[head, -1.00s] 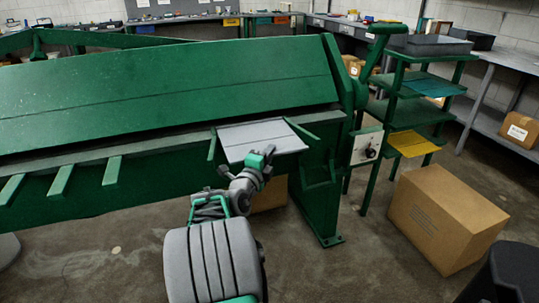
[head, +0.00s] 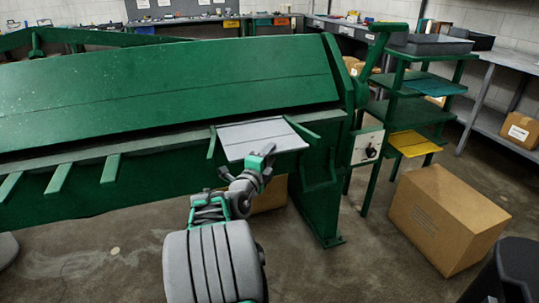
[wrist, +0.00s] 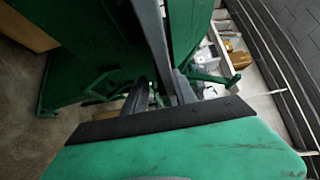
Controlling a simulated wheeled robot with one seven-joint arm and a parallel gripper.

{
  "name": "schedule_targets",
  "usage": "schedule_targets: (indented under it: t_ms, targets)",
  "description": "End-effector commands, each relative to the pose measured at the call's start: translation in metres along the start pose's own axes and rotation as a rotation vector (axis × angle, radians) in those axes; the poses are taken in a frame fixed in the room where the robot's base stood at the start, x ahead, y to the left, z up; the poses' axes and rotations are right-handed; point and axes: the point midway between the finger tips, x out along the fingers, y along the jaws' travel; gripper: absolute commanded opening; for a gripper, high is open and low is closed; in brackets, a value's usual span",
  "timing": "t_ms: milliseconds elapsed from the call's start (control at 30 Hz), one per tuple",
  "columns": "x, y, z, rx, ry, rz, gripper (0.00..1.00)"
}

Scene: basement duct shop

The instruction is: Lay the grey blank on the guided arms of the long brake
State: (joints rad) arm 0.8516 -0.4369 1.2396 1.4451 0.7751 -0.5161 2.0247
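The grey blank (head: 250,134) lies at the right end of the long brake (head: 160,85), in front of its bed. A green guided arm (head: 212,142) shows at the blank's left edge and another (head: 302,131) at its right. The blank looks flat; its underside contact is hidden. My gripper (head: 266,152) is at the blank's front edge and overlaps it in the head view. In the wrist view my two dark fingers (wrist: 160,85) stand apart, with a thin grey strip running between and beyond them, possibly the blank edge-on. It looks open there.
More bare green arms (head: 60,178) stick out along the brake to the left. A cardboard box (head: 445,218) stands on the floor at right. A green rack (head: 415,115) with coloured sheets stands behind it. Open floor lies in front of the brake.

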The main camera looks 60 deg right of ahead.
Motion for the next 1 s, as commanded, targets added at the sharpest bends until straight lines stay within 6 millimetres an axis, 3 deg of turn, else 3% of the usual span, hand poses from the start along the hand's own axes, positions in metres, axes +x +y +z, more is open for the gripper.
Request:
schedule_targets:
  t_ms: [467, 667, 733, 1000]
  targets:
    - [0.000, -0.005, 0.000, 0.002, 0.000, -0.005, 0.31]
    - [0.000, -0.025, 0.001, 0.002, -0.001, -0.005, 0.31]
    - [-0.019, -0.017, 0.003, 0.003, -0.006, -0.006, 0.31]
    - [-0.093, -0.015, 0.002, 0.004, -0.006, -0.008, 0.31]
